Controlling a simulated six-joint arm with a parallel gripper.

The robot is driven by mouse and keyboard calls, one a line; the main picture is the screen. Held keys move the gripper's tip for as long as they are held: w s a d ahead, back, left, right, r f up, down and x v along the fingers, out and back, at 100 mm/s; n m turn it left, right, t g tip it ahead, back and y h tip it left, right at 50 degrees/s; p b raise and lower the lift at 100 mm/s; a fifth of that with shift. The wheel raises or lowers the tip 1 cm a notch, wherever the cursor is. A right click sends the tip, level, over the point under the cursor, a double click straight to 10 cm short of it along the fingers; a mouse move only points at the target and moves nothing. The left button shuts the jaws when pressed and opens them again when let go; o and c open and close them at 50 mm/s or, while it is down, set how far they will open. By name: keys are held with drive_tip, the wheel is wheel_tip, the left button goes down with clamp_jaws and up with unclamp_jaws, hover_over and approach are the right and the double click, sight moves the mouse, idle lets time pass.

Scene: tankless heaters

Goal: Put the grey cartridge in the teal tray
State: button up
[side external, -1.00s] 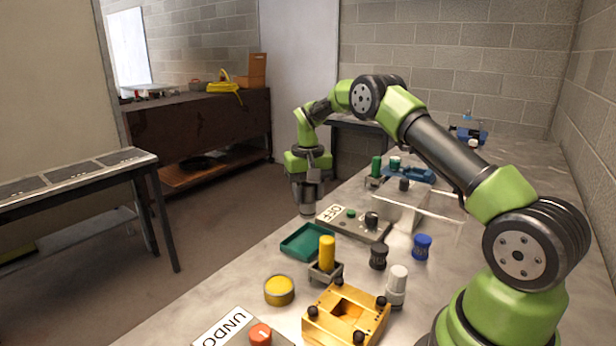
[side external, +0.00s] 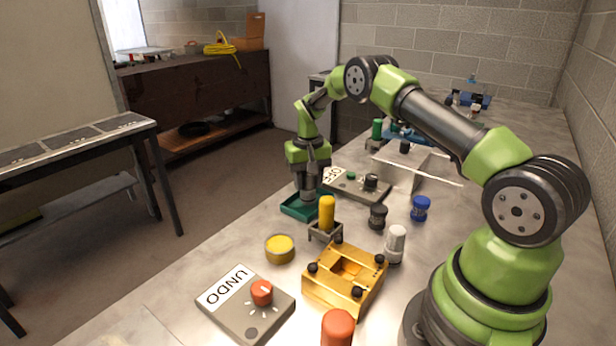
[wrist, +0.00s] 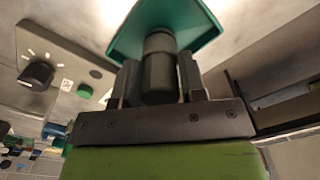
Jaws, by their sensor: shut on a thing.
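My gripper (side external: 308,190) is over the teal tray (side external: 292,209), pointing down. In the wrist view its two fingers (wrist: 160,82) are shut on the grey cartridge (wrist: 158,65), with one finger on each side. The cartridge has a dark body and a lighter grey far end, which overlaps the teal tray (wrist: 196,36) in that view. In the side view the gripper largely hides the cartridge and part of the tray. I cannot tell whether the cartridge touches the tray floor.
A yellow cylinder in a grey holder (side external: 326,232) stands close in front of the tray. The OFF box (side external: 352,185) with its dark knob is just behind. A yellow round tin (side external: 280,249), a gold block (side external: 345,280) and the UNDO box (side external: 245,305) stand nearer.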

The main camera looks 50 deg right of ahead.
drive_tip(key=shift+f, duration=0.55)
drive_tip(key=o, duration=1)
wheel_tip(320, 180, up, 10)
drive_tip(key=shift+r, duration=0.1)
drive_tip(key=s+a+r+n+t, duration=0.1)
drive_tip(key=s+a+r+t, duration=0.1)
drive_tip(key=s+a+r, duration=0.35)
drive_tip(key=s+a+r+n+t, duration=0.1)
drive_tip(key=s+a+r+t, duration=0.15)
drive_tip(key=a+r, duration=0.6)
drive_tip(key=s+a+r+t, duration=0.1)
drive_tip(key=s+a, duration=0.1)
drive_tip(key=s, duration=0.3)
drive_tip(key=s+a+r+n+y, duration=0.1)
drive_tip(key=s, duration=0.5)
drive_tip(key=s+a+r+t+y, duration=0.1)
drive_tip(key=s+a, duration=0.1)
drive_tip(key=s, duration=0.4)
drive_tip(key=shift+s+a+t, duration=0.1)
drive_tip(key=shift+a+t, duration=0.25)
